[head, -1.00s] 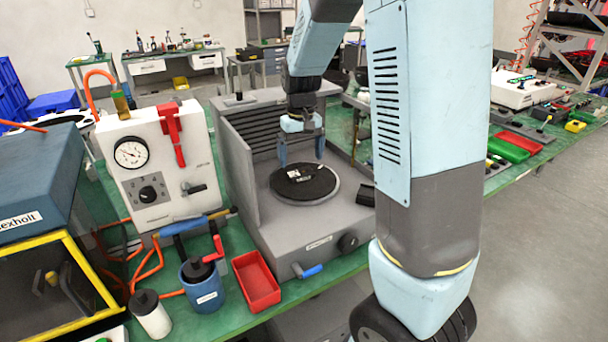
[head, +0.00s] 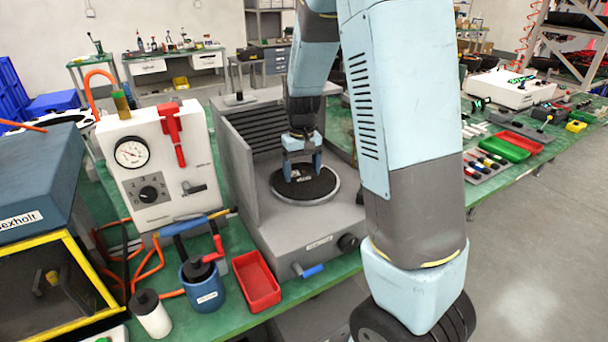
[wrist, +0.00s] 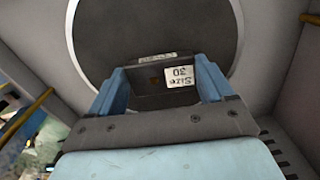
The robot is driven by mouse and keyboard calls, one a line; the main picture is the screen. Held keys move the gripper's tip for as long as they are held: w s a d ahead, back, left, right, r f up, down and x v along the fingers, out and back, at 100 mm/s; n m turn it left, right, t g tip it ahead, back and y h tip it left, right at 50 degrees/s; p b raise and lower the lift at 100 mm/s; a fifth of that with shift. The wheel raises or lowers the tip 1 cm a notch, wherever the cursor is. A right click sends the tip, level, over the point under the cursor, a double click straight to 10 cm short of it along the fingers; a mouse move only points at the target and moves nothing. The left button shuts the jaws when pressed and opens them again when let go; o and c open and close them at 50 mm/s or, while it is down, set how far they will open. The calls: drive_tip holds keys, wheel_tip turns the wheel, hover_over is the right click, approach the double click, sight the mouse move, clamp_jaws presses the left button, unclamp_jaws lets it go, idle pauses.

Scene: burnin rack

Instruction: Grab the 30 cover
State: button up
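The 30 cover (wrist: 150,98) is a small dark block with a white label reading "Size 30", upside down in the wrist view. It sits over the round black plate (wrist: 150,25) of the grey machine (head: 295,225). In the head view only a bit of the cover and its label (head: 297,176) shows between the fingers. My gripper (head: 303,177) is low over the plate, its two blue fingers on either side of the cover. The fingers look spread, with no clear sign of a squeeze. Their exact contact with the cover is hard to see.
The machine's grey side wall (head: 237,170) stands left of my gripper, with a slatted back panel behind. A red tray (head: 256,281), a blue pot (head: 203,285) and a white gauge box (head: 160,165) are to the left. Coloured trays (head: 505,147) lie far right.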

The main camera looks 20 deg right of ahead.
drive_tip(key=c, duration=0.5)
drive_tip(key=shift+r, duration=0.15)
drive_tip(key=shift+c, duration=0.2)
